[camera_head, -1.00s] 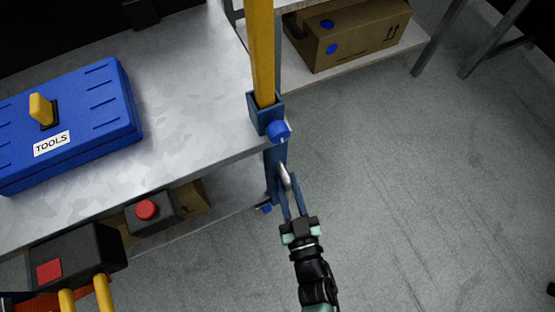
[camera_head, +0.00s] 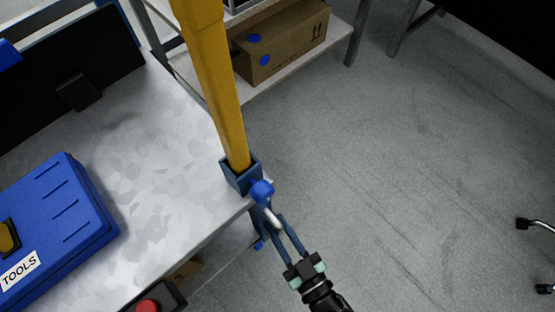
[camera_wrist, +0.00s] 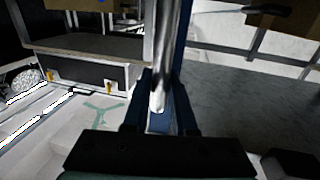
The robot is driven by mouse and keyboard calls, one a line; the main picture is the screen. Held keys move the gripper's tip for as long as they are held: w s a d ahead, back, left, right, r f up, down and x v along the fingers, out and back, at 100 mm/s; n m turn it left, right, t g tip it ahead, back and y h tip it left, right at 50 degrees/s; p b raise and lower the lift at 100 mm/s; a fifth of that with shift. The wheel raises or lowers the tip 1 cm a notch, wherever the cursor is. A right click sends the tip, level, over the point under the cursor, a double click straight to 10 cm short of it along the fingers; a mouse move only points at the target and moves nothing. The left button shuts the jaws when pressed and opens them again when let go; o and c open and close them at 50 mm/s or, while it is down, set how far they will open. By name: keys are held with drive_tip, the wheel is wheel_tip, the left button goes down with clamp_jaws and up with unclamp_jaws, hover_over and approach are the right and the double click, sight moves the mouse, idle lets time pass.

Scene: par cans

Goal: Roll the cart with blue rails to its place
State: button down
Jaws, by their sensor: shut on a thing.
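My gripper (camera_head: 272,224) is shut on a silver handle (camera_head: 270,214) at the near right corner of a grey-topped bench or cart (camera_head: 150,150). The handle stands between my two blue fingers in the wrist view (camera_wrist: 162,60). Just above it are a blue knob (camera_head: 262,191) and a blue socket (camera_head: 240,174) that holds a yellow post (camera_head: 215,85). I cannot tell for sure whether this is the cart with blue rails. Its wheels and lower frame are mostly hidden.
A blue toolbox (camera_head: 60,220) lies on the grey top. A cardboard box (camera_head: 282,42) sits on a low shelf at the back. Open grey floor (camera_head: 400,170) lies to the right, with castor legs (camera_head: 535,224) at the right edge. The wrist view shows a green floor mark (camera_wrist: 100,113).

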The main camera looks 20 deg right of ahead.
drive_tip(key=shift+s+f, duration=0.1)
drive_tip(key=c, duration=0.7)
unclamp_jaws()
drive_tip(key=shift+c, duration=0.2)
drive_tip(key=s+d+p, duration=0.1)
drive_tip(key=s+p, duration=0.1)
drive_tip(key=s, duration=1.1)
drive_tip(key=shift+d, duration=0.25)
drive_tip(key=shift+w, duration=0.1)
